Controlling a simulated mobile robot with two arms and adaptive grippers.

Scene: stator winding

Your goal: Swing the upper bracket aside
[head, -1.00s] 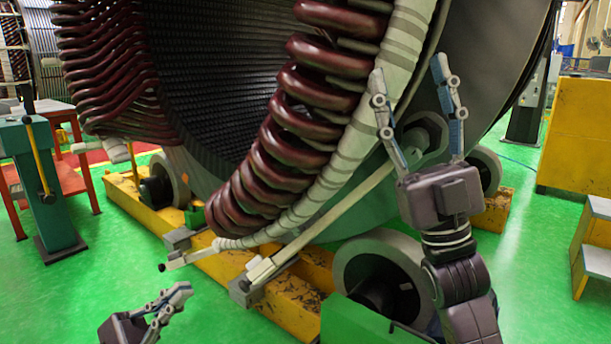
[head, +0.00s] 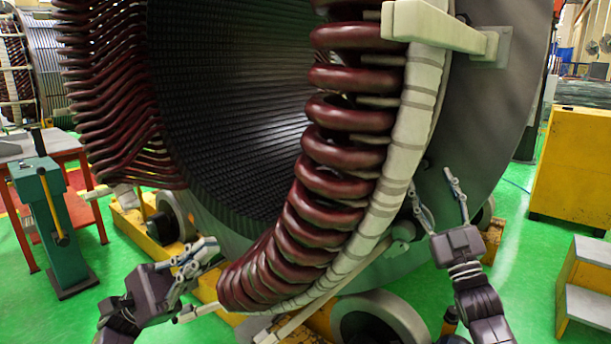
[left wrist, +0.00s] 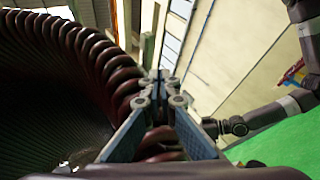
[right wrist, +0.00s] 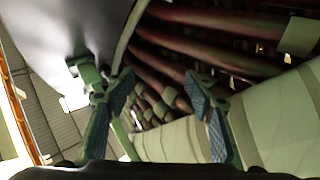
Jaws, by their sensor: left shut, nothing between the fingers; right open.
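The upper bracket (head: 435,25) is a cream bar at the top right of the head view. It lies across the pale wrapped ring (head: 415,110) and meets a mount on the stator's grey face. My right gripper (head: 437,190) is open and empty, below the bracket and apart from it, fingers pointing up. In the right wrist view its spread fingers (right wrist: 162,82) face the ring and dark red coils; a greenish fitting (right wrist: 88,75) at upper left may be the bracket, but I cannot tell. My left gripper (head: 212,248) is shut and empty, left of the lower coils; its closed fingers show in the left wrist view (left wrist: 165,80).
Dark red coils (head: 345,150) bulge out from the stator bore. A lower cream bar (head: 325,305) slants beneath the ring, near a roller (head: 380,318). A green stand (head: 48,220) is at left; a yellow cabinet (head: 575,160) and steps (head: 590,270) are at right.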

